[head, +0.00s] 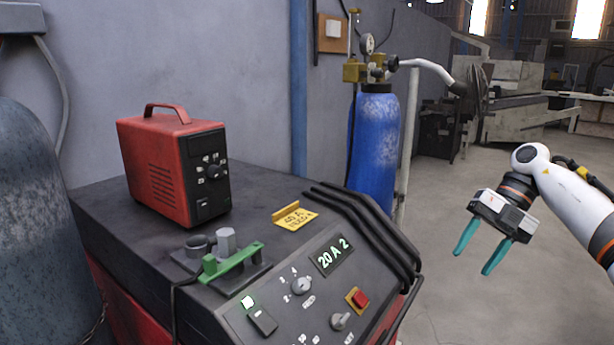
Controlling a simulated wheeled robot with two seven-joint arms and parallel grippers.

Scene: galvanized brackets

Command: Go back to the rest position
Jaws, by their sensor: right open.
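My right gripper (481,246) hangs at the right of the head view, with its two teal fingers apart and nothing between them. It is over open floor, to the right of the dark machine (120,225) and clear of it. My white right arm comes in from the right edge. My left gripper is not in the head view. No galvanized bracket can be made out for certain.
A blue gas cylinder (373,150) stands behind. Grey floor (455,295) is free at the right.

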